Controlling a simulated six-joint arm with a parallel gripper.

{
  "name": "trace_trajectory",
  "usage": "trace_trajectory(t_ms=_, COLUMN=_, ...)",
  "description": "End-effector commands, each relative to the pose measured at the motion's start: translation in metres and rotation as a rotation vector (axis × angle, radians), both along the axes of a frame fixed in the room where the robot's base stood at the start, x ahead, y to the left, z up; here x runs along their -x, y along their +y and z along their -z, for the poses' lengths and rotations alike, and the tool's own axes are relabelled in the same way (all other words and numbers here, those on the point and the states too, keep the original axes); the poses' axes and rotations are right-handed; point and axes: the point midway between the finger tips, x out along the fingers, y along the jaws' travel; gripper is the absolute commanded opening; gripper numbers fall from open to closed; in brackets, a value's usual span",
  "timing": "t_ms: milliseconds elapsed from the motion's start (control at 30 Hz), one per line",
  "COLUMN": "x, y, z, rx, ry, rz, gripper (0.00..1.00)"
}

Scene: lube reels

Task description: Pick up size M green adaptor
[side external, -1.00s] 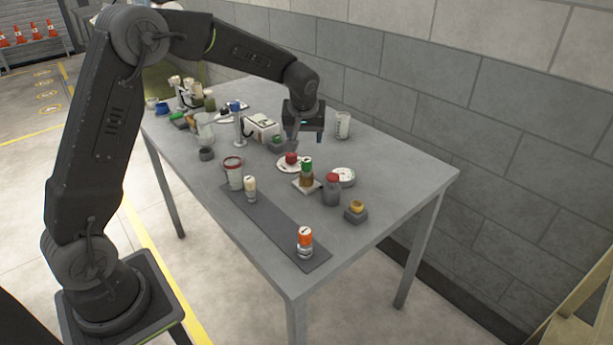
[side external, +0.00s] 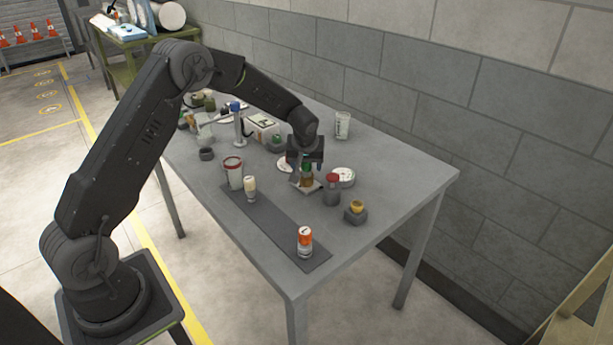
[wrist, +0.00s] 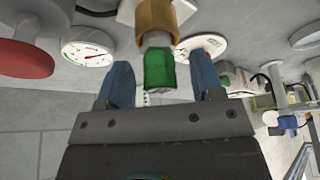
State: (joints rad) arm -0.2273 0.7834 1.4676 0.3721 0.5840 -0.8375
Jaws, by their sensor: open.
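The green adaptor (side external: 307,161) stands upright on top of an amber-brown piece (side external: 306,179) on a small pale plate (side external: 299,187). In the wrist view the green adaptor (wrist: 159,72) lies between the two blue fingers of my gripper (wrist: 161,68), with clear gaps on both sides. The brown piece (wrist: 156,18) is at its far end. In the side view my gripper (side external: 306,164) is directly above and around the adaptor's top, which it partly hides. The fingers are open and hold nothing. No size letter is readable.
A red-capped grey container (side external: 332,192) and a round white gauge (side external: 344,175) stand close on the right. A white plate (side external: 284,163) is just behind. A dark mat (side external: 277,225) bears an orange-and-white can (side external: 305,242) and a cream-topped one (side external: 250,188).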

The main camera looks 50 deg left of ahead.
Motion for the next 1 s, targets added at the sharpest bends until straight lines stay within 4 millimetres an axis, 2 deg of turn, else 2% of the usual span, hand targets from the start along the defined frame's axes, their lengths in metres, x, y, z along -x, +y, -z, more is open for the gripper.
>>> trace_trajectory(t_ms=200, x=-0.0003, y=0.0002, z=0.0001, rx=-0.001, ry=-0.001, rz=0.0, gripper=0.6)
trace_trajectory(t_ms=800, x=-0.0003, y=-0.0001, z=-0.0003, rx=0.0, ry=-0.001, rz=0.0, gripper=0.03)
trace_trajectory(t_ms=867, x=-0.0005, y=0.0, z=-0.0007, rx=-0.001, ry=-0.002, rz=0.0, gripper=0.0)
trace_trajectory(t_ms=1000, x=-0.0005, y=0.0, z=-0.0009, rx=-0.001, ry=-0.002, rz=0.0, gripper=0.0)
